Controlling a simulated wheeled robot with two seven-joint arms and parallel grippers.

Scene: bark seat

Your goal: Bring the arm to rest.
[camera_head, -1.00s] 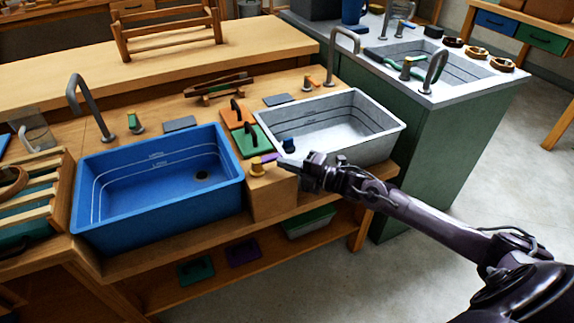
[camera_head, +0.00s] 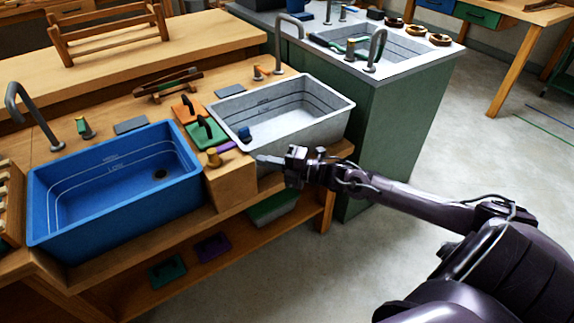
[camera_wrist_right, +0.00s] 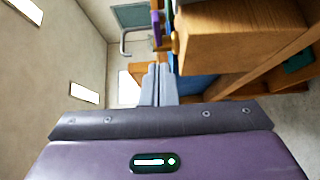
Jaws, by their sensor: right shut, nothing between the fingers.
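My right gripper (camera_head: 264,160) is shut and empty in the head view. It is in front of the grey basin, just right of the wooden block (camera_head: 229,184) between the two basins. Its shut fingers also show in the right wrist view (camera_wrist_right: 160,72), with the wooden block (camera_wrist_right: 235,40) above and to their right. My right arm reaches in from the lower right. My left gripper is not in view.
A blue basin (camera_head: 60,218) and a grey basin (camera_head: 335,112) sit in the wooden bench. Sponges and handled blocks (camera_head: 207,133) lie between them. A green-sided counter (camera_head: 395,130) stands behind at right. The floor (camera_head: 470,150) at right is clear.

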